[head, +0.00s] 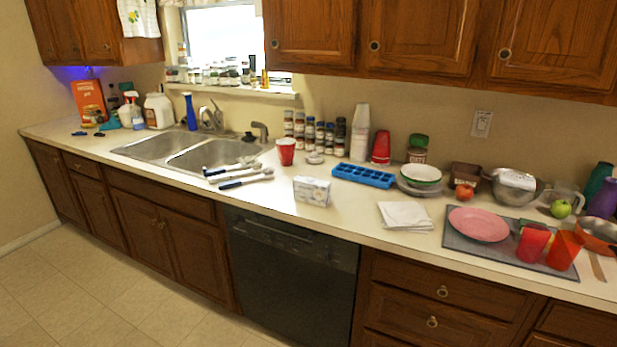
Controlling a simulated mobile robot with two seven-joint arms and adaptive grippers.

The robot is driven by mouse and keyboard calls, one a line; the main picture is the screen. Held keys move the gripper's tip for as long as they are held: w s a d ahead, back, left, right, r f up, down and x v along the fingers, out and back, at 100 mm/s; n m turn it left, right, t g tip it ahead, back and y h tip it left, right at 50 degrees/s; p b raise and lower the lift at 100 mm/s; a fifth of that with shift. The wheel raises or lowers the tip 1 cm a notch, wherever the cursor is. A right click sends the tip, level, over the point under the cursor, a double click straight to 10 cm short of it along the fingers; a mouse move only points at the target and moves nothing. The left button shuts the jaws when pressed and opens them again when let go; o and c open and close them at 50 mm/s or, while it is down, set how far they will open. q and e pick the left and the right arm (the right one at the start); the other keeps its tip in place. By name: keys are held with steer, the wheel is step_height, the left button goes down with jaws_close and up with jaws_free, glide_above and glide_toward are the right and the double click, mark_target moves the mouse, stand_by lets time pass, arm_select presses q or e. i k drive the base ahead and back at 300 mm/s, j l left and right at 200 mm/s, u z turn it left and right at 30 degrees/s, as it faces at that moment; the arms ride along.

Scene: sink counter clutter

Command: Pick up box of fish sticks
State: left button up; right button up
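A small white and grey box (312,191) stands on the counter near its front edge, above the dishwasher. A taller orange box (88,97) stands at the far left end of the counter, against the wall. The print on both boxes is too small to read, so I cannot tell which one holds fish sticks. Neither of my grippers is in view.
A blue ice cube tray (363,176) and a red cup (286,151) stand behind the white box. Utensils (239,173) lie to its left by the double sink (152,148). Folded white napkins (405,216) and a dark mat (458,241) with a pink plate (478,225) are to its right.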

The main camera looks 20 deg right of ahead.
mark_target(315, 192)
steer(key=i+z, duration=0.35)
steer(key=i+j+z, duration=0.2)
steer(key=i+z, duration=0.15)
steer(key=i+j+z, duration=0.35)
steer(key=i+l, duration=0.1)
